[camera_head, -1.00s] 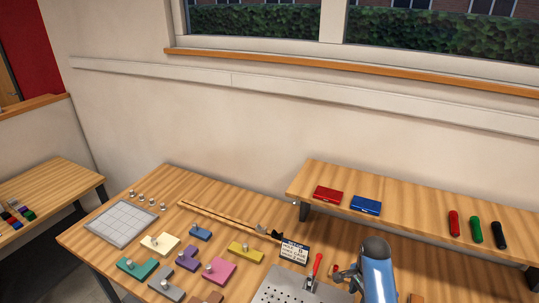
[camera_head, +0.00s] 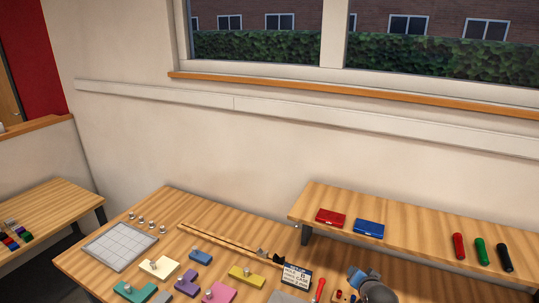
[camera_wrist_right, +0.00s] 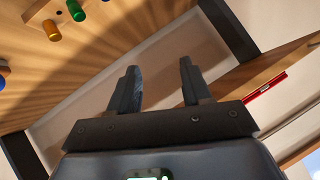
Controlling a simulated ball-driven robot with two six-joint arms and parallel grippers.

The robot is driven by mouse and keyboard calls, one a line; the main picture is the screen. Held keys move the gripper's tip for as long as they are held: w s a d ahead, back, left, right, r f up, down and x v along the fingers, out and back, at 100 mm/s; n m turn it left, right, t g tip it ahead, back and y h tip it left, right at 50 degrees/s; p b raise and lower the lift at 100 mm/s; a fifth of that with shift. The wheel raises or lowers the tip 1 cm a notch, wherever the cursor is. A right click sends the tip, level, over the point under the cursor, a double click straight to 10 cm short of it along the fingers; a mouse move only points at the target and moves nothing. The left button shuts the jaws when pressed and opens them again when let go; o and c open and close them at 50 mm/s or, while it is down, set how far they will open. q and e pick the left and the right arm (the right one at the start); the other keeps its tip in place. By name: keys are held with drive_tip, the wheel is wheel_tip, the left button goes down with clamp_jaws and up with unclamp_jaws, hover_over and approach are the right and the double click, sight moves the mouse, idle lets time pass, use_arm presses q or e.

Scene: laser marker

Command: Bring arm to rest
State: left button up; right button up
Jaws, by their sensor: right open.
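My right gripper (camera_wrist_right: 161,84) shows in the right wrist view with its two dark fingers spread apart and nothing between them. Wooden surface, dark legs and pale wall lie beyond the fingers. In the head view, a grey and blue part of my arm shows at the bottom edge, in front of the worktable (camera_head: 172,204); the fingertips cannot be made out there. My left gripper is in neither view.
A raised shelf (camera_head: 405,228) holds a red case (camera_head: 331,218), a blue case (camera_head: 369,228) and red, green and black cylinders. Coloured knobbed blocks, a grey grid plate (camera_head: 119,247) and a small sign (camera_head: 295,275) are on the worktable. A side table (camera_head: 62,203) stands left.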

drive_tip(key=s+a+r+n+t+b, duration=0.1)
drive_tip(key=s+a+n+t+b, duration=0.15)
drive_tip(key=s, duration=0.55)
drive_tip(key=s+a+n+t+b, duration=0.15)
drive_tip(key=s+t, duration=0.25)
drive_tip(key=s, duration=0.5)
drive_tip(key=s+a+r+n+t+b, duration=0.1)
drive_tip(key=s+n+t+b, duration=0.15)
drive_tip(key=s, duration=0.55)
drive_tip(key=s+f+g+b, duration=0.1)
drive_tip(key=s+f, duration=0.2)
drive_tip(key=s, duration=0.3)
drive_tip(key=s+a+f+g+y+b, duration=0.1)
drive_tip(key=s+f, duration=0.2)
drive_tip(key=s, duration=0.4)
drive_tip(key=shift+f+n+b, duration=0.3)
drive_tip(key=shift+n+b, duration=0.1)
drive_tip(key=shift+n, duration=0.05)
